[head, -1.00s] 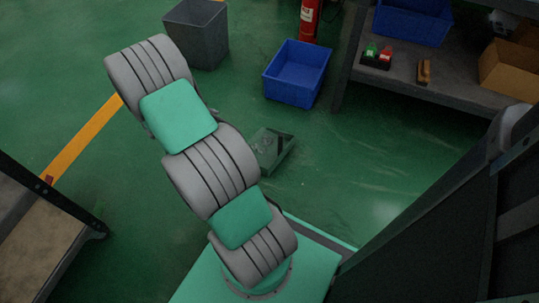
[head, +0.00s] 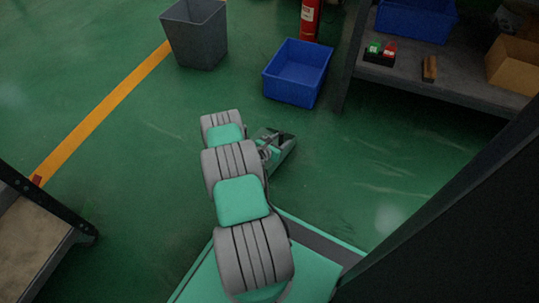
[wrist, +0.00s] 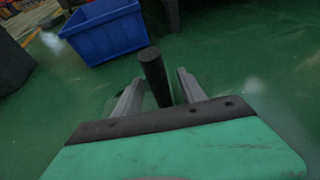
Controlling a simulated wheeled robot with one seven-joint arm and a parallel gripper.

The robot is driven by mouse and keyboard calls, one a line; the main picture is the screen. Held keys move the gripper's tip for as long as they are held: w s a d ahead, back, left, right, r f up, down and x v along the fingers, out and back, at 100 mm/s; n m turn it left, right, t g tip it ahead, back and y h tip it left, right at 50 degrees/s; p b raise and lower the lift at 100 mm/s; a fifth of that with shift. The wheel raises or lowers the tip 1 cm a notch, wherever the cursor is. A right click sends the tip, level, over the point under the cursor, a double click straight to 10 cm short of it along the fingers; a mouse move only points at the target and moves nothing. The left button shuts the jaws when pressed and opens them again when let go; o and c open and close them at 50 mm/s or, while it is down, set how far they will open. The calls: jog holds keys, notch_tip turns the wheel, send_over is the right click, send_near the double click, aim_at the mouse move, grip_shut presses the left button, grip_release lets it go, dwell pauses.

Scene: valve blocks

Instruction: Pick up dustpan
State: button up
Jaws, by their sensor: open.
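The dustpan (head: 285,148) is a dark green pan on the green floor, partly hidden behind my arm in the head view. In the wrist view a dark round handle (wrist: 153,68), which appears to be the dustpan's, rises between the two grey fingers of my gripper (wrist: 160,80). The fingers are open, with one on each side of the handle and a gap visible. The pan itself is mostly hidden in the wrist view. In the head view my gripper (head: 268,148) is at the near-left side of the dustpan, partly hidden.
A blue bin (head: 297,75) stands on the floor beyond the dustpan, with a grey bin (head: 195,38) to its left. A red extinguisher (head: 310,18) is behind. A shelf (head: 440,80) stands at the right and a bench (head: 35,240) at the left. Floor around the dustpan is clear.

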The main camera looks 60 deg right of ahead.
jog(key=shift+d, duration=0.25)
grip_shut()
dwell(0.3)
dwell(0.8)
